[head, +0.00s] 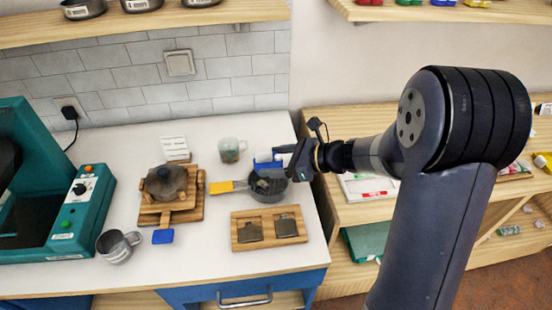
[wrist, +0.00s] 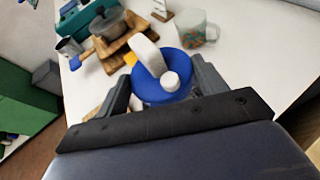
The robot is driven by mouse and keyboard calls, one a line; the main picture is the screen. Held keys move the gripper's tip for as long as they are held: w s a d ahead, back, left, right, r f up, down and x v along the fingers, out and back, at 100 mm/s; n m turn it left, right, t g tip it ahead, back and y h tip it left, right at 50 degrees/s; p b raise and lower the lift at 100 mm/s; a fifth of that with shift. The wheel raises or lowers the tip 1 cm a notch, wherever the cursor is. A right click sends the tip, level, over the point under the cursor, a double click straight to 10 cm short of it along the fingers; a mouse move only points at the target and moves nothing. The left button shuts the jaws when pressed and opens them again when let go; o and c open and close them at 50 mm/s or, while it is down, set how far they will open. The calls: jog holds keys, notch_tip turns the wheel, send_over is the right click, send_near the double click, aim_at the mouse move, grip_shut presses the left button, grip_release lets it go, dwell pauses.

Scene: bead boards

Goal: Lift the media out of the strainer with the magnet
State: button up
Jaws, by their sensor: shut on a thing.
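My gripper (head: 284,160) is shut on the magnet (head: 266,164), a blue disc with a white top. In the wrist view the magnet (wrist: 160,88) sits between the two fingers (wrist: 163,80). The strainer (head: 268,188), a dark round bowl with a yellow-orange handle (head: 222,187), is on the white counter just below the magnet. Some pale bits show in the bowl, but I cannot tell whether any cling to the magnet's underside. In the wrist view the magnet hides most of the strainer.
A glass mug (head: 230,149) with coloured bits stands behind the strainer. A wooden tray (head: 270,243) with two dark plates lies in front. A lidded pot (head: 166,180) on wooden boards, a metal cup (head: 118,246) and a teal machine (head: 70,210) are at left.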

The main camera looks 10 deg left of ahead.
aim_at(270, 151)
jog(key=shift+f+b, duration=1.95)
jog(key=shift+f, duration=0.75)
dwell(0.7)
jog(key=shift+r+p, duration=3.7)
jog(key=shift+r, duration=0.85)
